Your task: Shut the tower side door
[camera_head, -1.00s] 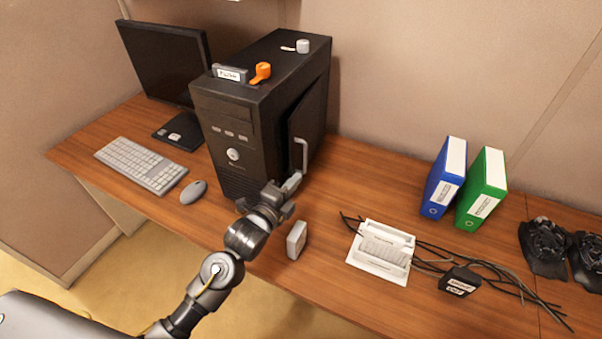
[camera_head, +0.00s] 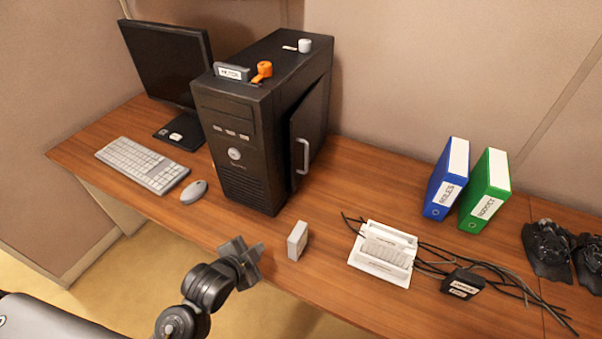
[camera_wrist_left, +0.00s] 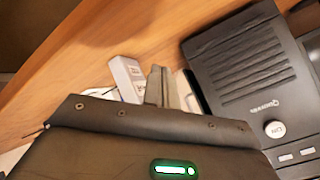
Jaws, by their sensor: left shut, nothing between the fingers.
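The black computer tower (camera_head: 235,135) stands upright on the desk. Its side door (camera_head: 312,122) is on the right side, with a grey bar handle (camera_head: 302,156). My right gripper is not in view.
A small grey box (camera_head: 298,240) stands near the desk edge, right of my left gripper. A mouse (camera_head: 194,191) and keyboard (camera_head: 142,165) lie left of the tower. A white tray (camera_head: 383,252) with cables and two binders (camera_head: 446,180) are on the right. An orange item (camera_head: 262,70) sits on top.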

